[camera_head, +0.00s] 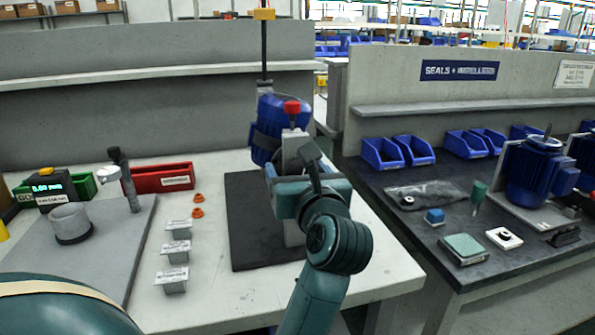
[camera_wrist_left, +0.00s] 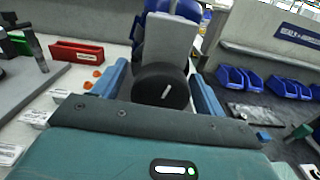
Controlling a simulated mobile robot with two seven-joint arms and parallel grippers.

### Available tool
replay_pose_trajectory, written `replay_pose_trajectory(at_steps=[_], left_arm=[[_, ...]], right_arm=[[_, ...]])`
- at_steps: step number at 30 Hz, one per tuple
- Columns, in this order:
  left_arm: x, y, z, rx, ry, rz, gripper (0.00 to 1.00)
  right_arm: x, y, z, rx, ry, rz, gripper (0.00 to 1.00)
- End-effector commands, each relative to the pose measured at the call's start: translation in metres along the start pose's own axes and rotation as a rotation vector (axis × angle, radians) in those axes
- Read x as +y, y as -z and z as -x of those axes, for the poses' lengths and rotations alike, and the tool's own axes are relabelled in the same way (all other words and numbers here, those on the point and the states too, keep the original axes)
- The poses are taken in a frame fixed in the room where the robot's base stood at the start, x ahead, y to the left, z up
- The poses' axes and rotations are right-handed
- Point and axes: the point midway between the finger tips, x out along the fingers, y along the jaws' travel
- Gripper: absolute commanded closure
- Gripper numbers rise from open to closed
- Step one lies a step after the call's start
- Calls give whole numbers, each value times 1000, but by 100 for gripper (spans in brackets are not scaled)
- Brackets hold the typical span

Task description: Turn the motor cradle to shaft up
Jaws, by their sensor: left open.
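The motor cradle stands on a black mat (camera_head: 240,215) on the near bench. It has a grey upright (camera_head: 292,150) with a red knob (camera_head: 292,106) on top and a blue motor (camera_head: 266,130) behind it. The motor's shaft is hidden, so I cannot tell which way it points. My left gripper (camera_head: 300,174) is at the near side of the upright. In the left wrist view my open left gripper (camera_wrist_left: 163,95) has one finger on each side of a round black knob (camera_wrist_left: 160,85) with a white mark, in front of the grey upright (camera_wrist_left: 172,40). My right gripper is not in view.
Left of the mat are a red bin (camera_head: 160,178), orange caps (camera_head: 198,205), several labelled blocks (camera_head: 175,252) and a gauge stand (camera_head: 128,180) on a grey plate. The dark right bench (camera_head: 425,235) holds blue bins (camera_head: 382,153) and another blue motor (camera_head: 535,172).

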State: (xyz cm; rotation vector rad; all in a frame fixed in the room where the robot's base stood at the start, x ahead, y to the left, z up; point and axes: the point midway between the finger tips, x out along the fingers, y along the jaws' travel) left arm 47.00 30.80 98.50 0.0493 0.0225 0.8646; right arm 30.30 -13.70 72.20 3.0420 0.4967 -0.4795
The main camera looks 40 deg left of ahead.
Motion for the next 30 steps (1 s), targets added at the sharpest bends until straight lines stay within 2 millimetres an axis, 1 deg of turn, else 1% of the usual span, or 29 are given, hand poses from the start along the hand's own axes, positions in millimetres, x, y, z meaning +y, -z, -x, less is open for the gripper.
replay_pose_trajectory(at_steps=[5,8,11,15,18,21,25,30], left_arm=[[0,-1,0,0,0,1,28],[0,-7,0,-1,0,3,28],[1,-22,0,-1,1,6,28],[2,-50,0,0,1,8,28],[3,-70,0,-1,1,6,28],[4,-85,0,-1,2,6,28],[5,-96,0,0,0,3,28],[5,-100,0,1,0,0,28]], right_arm=[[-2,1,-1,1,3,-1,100],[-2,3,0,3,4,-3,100],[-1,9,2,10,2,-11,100],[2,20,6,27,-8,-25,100],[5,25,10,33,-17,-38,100],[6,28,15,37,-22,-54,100],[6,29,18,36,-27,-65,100],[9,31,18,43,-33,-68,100]])
